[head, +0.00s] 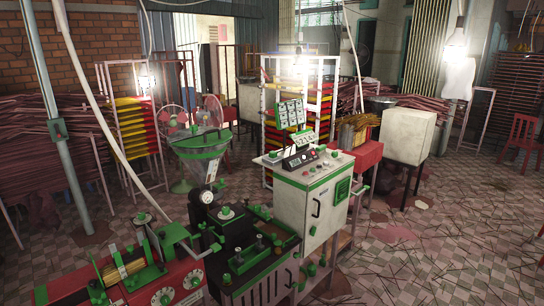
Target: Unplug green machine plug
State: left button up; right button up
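The green-trimmed machine (250,240) stands in the lower middle, with green knobs and a green-rimmed funnel (201,146) on top. A white control cabinet (312,205) with buttons and a black handle stands against its right side. A small green box (58,129) is fixed to a grey pole at the left; I cannot tell whether it is a socket or whether a plug is in it. A pale cable (88,90) hangs from above and runs down behind the machine. I cannot make out the plug clearly. Neither of my grippers is in view.
A red machine (165,280) with green parts fills the lower left. A red table (366,160) and a white box on legs (407,134) stand behind the cabinet. Racks and bundles of sticks line the back. The tiled floor (450,225) at the right is open, with scattered sticks.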

aim_at(273, 154)
jog(key=z, duration=1.6)
jog(key=i, duration=3.7)
jog(key=u, duration=3.95)
